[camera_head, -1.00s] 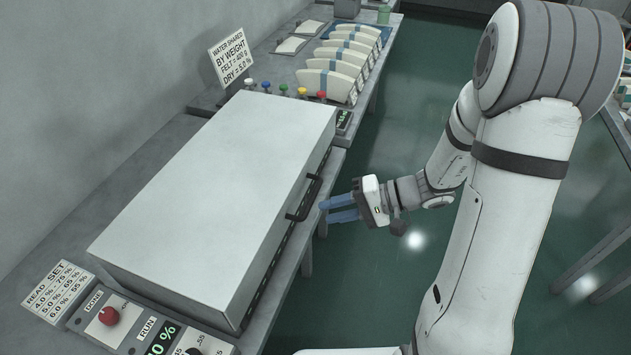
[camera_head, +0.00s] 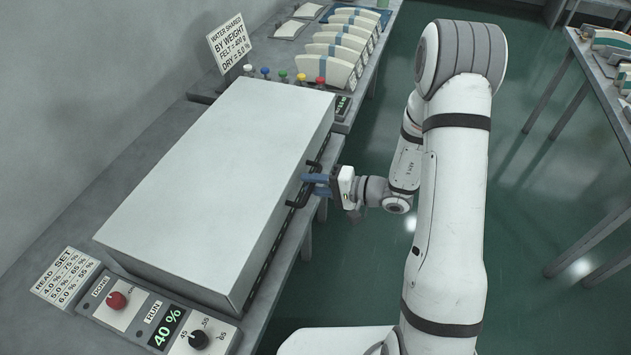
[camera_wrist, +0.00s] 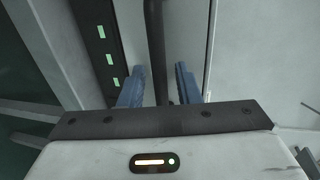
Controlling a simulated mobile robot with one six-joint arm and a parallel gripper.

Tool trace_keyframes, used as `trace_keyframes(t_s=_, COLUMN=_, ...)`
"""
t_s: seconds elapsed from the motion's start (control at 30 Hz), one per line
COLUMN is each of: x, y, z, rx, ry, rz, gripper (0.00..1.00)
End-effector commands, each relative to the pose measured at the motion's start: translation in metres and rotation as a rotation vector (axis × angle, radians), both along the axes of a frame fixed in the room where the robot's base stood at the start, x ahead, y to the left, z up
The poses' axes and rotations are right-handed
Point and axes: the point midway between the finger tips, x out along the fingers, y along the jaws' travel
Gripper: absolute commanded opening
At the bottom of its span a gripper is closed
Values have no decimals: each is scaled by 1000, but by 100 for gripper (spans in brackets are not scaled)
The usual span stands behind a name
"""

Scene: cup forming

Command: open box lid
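The box lid (camera_head: 225,170) is a large pale grey slab, lying shut and flat on its base on the bench. A black bar handle (camera_head: 308,182) runs along its right side. My gripper (camera_head: 314,185) is at that handle, its blue fingers reaching it from the right. In the wrist view the handle (camera_wrist: 155,50) stands between the two blue fingers of my gripper (camera_wrist: 160,88), with gaps visible on both sides. The fingers are apart and not closed on the bar.
A control panel (camera_head: 155,316) with a red knob, a 40 % display and a black knob sits at the near end. Behind the box are coloured-top bottles, a row of pale curved pieces (camera_head: 335,52) and a sign (camera_head: 229,40). Floor to the right is clear up to another table (camera_head: 590,75).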

Motion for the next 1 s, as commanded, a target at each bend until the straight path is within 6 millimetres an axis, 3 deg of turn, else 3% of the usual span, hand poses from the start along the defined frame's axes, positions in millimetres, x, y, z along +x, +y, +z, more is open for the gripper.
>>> trace_keyframes(t_s=0.3, x=1, y=3, z=-1, rx=0, ry=0, rz=1, gripper=29)
trace_keyframes(t_s=0.67, x=1, y=3, z=-1, rx=-1, ry=1, rz=2, gripper=0)
trace_keyframes(t_s=1.0, x=0, y=3, z=-1, rx=-1, ry=1, rz=2, gripper=0)
